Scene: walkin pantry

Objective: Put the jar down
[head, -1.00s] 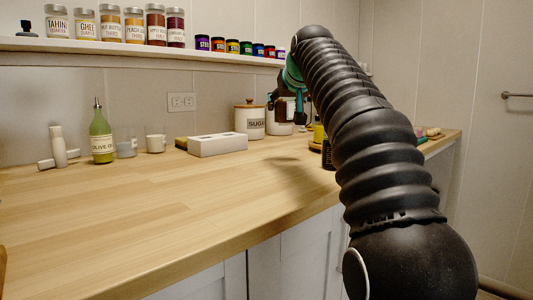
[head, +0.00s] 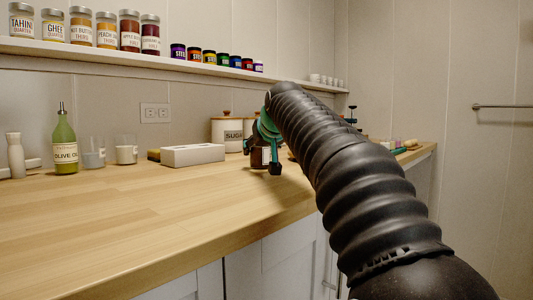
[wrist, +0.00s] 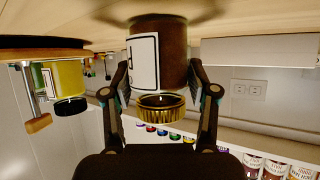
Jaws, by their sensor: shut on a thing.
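The jar (head: 259,156) is brown with a pale label, and its gold lid (wrist: 163,107) shows in the wrist view. My gripper (wrist: 160,93) is shut on the jar (wrist: 174,55), one finger on each side near the lid end. The wrist view is upside down, so the counter (wrist: 232,22) is at the top. The jar's base is at or very near the counter, with a dark shadow around it; I cannot tell whether it touches. In the head view my gripper (head: 268,150) partly hides the jar, which looks upright over the counter (head: 150,215).
A white box (head: 192,155) lies left of the jar, and a sugar canister (head: 229,134) stands behind it. An olive oil bottle (head: 64,142) and glasses are farther left. A yellow container (wrist: 70,78) is near the jar. The front left counter is clear.

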